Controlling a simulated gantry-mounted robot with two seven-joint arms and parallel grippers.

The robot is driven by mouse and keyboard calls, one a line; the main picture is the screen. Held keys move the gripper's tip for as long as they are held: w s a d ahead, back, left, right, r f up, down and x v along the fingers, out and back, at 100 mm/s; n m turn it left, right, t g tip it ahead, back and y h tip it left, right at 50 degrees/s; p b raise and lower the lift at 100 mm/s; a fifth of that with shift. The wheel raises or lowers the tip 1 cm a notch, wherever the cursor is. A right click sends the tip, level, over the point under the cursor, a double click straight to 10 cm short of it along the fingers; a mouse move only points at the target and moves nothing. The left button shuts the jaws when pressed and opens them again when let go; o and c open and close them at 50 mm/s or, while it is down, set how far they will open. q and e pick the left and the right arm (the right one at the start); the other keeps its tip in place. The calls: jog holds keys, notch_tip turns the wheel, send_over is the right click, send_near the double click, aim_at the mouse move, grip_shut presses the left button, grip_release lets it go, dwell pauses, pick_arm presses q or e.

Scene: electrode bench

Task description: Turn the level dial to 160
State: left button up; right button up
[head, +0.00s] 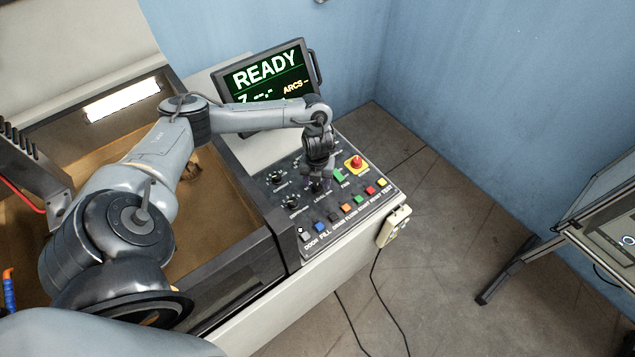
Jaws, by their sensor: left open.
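The control panel (376,203) is a dark sloped plate with knobs and coloured buttons. My left gripper (317,186) points down over the middle of the panel, at the label that starts with "LEVEL". The left gripper is open. Two other black knobs show to its left, an upper knob (275,177) and a lower knob (292,202). The screen (267,75) behind reads "READY" and "ARCS --". My right gripper is not in view.
A red emergency button (356,163) on a yellow base sits right of the gripper. A row of coloured buttons, including an orange button (345,209), runs along the panel's front edge. A deep brown tank (205,235) lies left. A pendant box (395,226) hangs at the front.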

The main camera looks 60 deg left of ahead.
aim_at(317, 186)
pick_arm(q)
notch_tip(317, 186, up, 10)
jog(key=p, duration=0.2)
jog(key=shift+f, duration=0.2)
dwell(0.4)
